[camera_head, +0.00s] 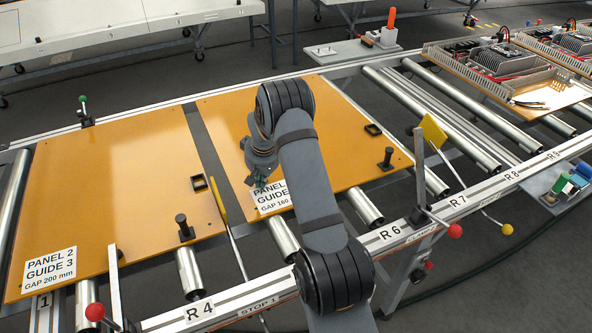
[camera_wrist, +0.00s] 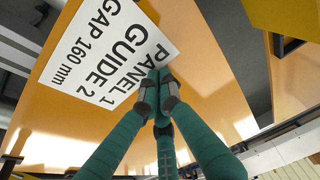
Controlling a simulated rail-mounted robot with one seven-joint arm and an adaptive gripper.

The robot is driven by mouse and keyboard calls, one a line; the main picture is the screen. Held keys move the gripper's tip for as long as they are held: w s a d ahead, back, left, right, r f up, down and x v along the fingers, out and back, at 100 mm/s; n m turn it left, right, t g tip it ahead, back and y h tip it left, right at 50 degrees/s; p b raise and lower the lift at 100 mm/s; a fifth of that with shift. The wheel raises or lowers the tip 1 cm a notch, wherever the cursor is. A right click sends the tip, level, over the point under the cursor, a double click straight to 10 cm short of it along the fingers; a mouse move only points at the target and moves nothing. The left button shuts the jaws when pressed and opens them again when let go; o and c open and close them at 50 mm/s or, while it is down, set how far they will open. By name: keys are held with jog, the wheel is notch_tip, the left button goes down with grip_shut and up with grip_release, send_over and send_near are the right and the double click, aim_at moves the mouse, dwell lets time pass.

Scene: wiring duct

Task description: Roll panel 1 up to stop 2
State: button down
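Panel 1 (camera_head: 345,115) is an orange board lying flat on the rollers in the middle of the head view. Its white label (camera_head: 271,196) reads "PANEL 1 GUIDE 2"; the label also shows in the wrist view (camera_wrist: 105,50). A black knob (camera_head: 387,158) and a black square frame (camera_head: 373,129) sit on its right part. My gripper (camera_head: 260,183) is over the panel's near left part, beside the label. In the wrist view its fingertips (camera_wrist: 159,92) are together with nothing visible between them. I cannot tell whether they touch the panel.
Panel 2 (camera_head: 110,180) lies to the left, across a narrow gap. A yellow paddle (camera_head: 218,200) stands near that gap; another yellow plate (camera_head: 433,130) stands right of panel 1. Bare rollers (camera_head: 450,130) lie further right. The front rail reads "STOP 1" (camera_head: 258,305).

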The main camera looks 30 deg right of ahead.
jog(key=shift+s+d, duration=0.25)
jog(key=shift+d, duration=2.1)
jog(key=shift+s+d, duration=0.2)
jog(key=shift+d, duration=2.2)
jog(key=shift+s+d, duration=0.25)
jog(key=shift+d, duration=2.1)
jog(key=shift+r, duration=0.1)
notch_tip(320, 180, up, 7)
jog(key=p, duration=0.4)
jog(key=shift+f, duration=0.2)
notch_tip(320, 180, down, 7)
jog(key=b, duration=0.4)
jog(key=shift+b, duration=0.35)
jog(key=shift+a+r, duration=0.1)
jog(key=shift+r, duration=0.1)
